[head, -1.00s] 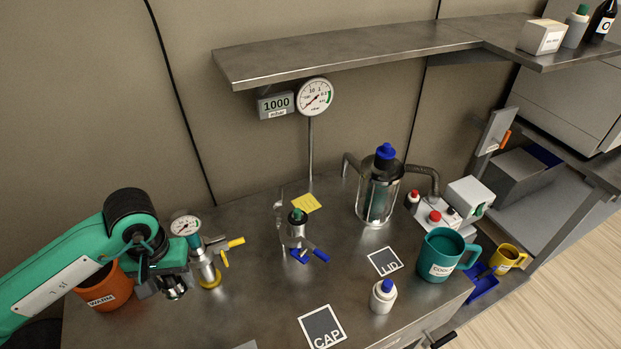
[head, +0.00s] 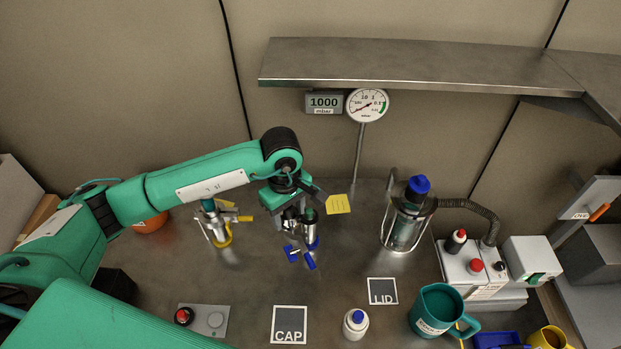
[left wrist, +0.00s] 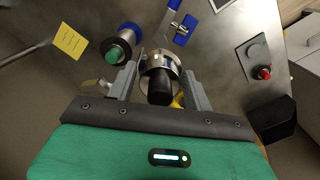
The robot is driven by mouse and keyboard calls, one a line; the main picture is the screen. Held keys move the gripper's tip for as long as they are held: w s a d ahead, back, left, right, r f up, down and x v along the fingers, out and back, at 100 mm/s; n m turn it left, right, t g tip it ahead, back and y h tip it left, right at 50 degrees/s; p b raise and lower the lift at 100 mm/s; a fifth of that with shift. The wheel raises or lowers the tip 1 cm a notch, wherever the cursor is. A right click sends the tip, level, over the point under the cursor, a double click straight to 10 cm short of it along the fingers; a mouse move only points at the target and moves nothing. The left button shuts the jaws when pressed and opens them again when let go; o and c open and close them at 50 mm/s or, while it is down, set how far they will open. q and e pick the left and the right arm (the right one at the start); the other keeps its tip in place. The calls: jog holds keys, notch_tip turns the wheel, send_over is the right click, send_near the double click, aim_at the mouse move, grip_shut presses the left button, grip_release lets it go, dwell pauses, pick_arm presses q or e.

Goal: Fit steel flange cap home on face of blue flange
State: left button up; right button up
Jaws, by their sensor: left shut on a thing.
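My left gripper (left wrist: 158,82) is shut on the steel flange cap (left wrist: 162,66), a round shiny piece with a black knob. In the head view the left gripper (head: 291,222) hangs just left of a blue-based steel fitting, partly covering it. This fitting, apparently the blue flange (head: 314,243), has a steel body and a green top; its blue ring also shows in the left wrist view (left wrist: 130,31), up and left of the cap. I cannot tell how high the cap is above the table. A blue clamp (left wrist: 179,27) lies open near the fitting. My right gripper is not in view.
A yellow-handled fitting (head: 220,237) stands left of the gripper, an orange mug (head: 150,224) beyond it. A gauge post (head: 358,160) and a glass vessel (head: 405,228) stand right. A red-button box (head: 202,319) is in front. The table around the CAP mat (head: 289,325) is mostly clear.

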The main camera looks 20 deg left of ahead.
pick_arm(q)
jog(key=n+p, duration=0.1)
jog(key=n, duration=0.1)
jog(key=w+n, duration=0.1)
jog(key=n, duration=0.1)
jog(key=w+d+r+n+p, duration=0.1)
jog(key=shift+w+r+n+p, duration=0.1)
jog(key=shift+n+p, duration=0.25)
jog(key=shift+n, duration=0.05)
jog(key=w+n+p, duration=0.1)
jog(key=n+p, duration=0.1)
jog(key=n, duration=0.2)
jog(key=w+d+n+p, duration=0.1)
jog(key=w+n+p, duration=0.1)
jog(key=n, duration=0.3)
jog(key=w+r+n+p, duration=0.1)
jog(key=n+p, duration=0.1)
jog(key=n, duration=0.2)
jog(key=shift+w+d+n+p, duration=0.25)
jog(key=shift+d+n+p, duration=0.05)
jog(key=shift+d+n, duration=0.1)
jog(key=shift+w+f, duration=0.1)
jog(key=shift+f, duration=0.1)
jog(key=shift+f+n, duration=0.3)
jog(key=shift+f, duration=0.2)
notch_tip(320, 180, down, 2)
jog(key=shift+f+b, duration=0.1)
jog(key=shift+b, duration=0.7)
jog(key=shift+f, duration=0.45)
